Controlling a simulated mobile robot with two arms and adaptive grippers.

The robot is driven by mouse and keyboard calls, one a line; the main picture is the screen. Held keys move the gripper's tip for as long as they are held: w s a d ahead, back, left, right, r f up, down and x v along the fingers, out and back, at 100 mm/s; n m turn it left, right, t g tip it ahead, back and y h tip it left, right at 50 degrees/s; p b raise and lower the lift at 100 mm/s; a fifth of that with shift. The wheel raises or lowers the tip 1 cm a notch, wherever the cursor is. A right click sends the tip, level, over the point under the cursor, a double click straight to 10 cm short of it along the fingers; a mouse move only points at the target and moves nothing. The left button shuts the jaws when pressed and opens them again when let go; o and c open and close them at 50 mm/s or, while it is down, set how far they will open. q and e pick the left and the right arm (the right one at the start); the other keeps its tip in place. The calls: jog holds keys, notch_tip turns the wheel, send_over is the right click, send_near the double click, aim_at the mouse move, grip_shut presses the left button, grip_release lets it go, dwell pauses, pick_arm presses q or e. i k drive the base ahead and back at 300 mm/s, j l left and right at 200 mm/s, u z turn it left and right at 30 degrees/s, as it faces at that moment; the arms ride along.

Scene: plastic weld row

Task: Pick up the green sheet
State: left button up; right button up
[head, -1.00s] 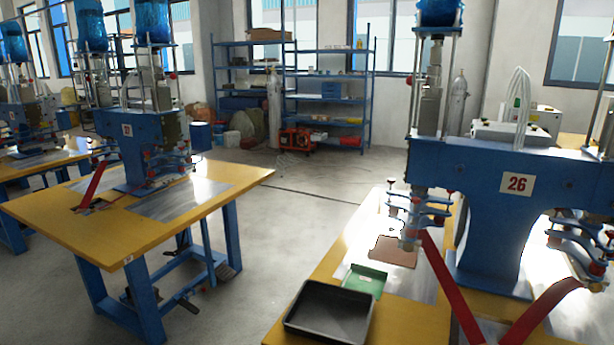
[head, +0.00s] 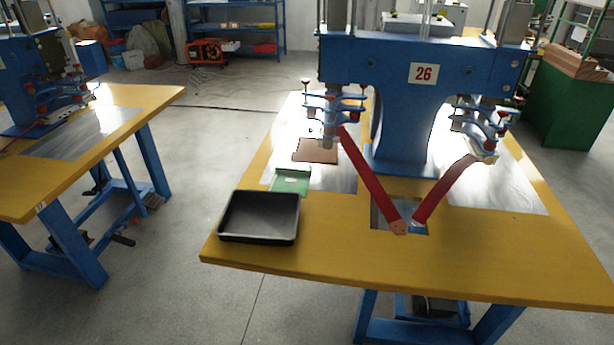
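The green sheet (head: 291,181) lies on the yellow table of machine 26 in the head view. It is small and flat, with a pale mark near its upper part. It lies just behind the black tray (head: 231,237), partly over the edge of the shiny metal plate (head: 338,184). The tray's far rim is close to the sheet's near edge; I cannot tell whether they touch. Neither of my grippers shows in the view.
A brown sheet (head: 316,151) lies behind the green one, beside the press heads. Blue machine 26 (head: 414,115) has two red levers (head: 368,178) over the table. The table's front right (head: 490,265) is clear. Another yellow table (head: 110,105) stands left across open floor.

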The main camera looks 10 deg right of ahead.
aim_at(284, 179)
jog(key=i+j+z, duration=0.65)
jog(key=z, duration=0.15)
